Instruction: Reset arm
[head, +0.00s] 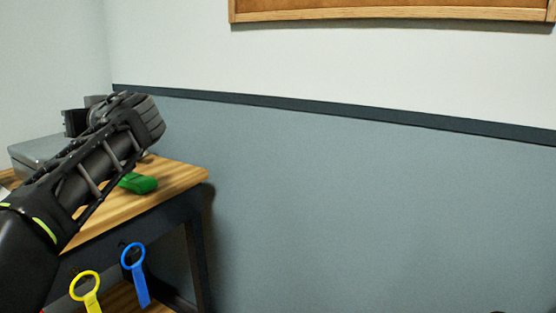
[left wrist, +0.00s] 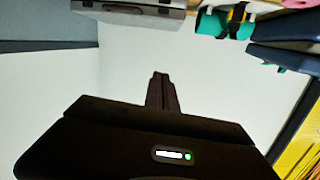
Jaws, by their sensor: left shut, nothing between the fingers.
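My left arm comes in from the left in the head view, raised and bent over the wooden table (head: 185,178). In the left wrist view my left gripper (left wrist: 161,76) is shut, with its fingers together and nothing between them. Pale wall lies behind the fingers. In the head view the fingertips cannot be made out clearly behind the wrist. My right gripper is not in view.
A green item (head: 138,183) lies on the table by my forearm, and a grey case (head: 40,152) stands behind the arm. Space to the right is open.

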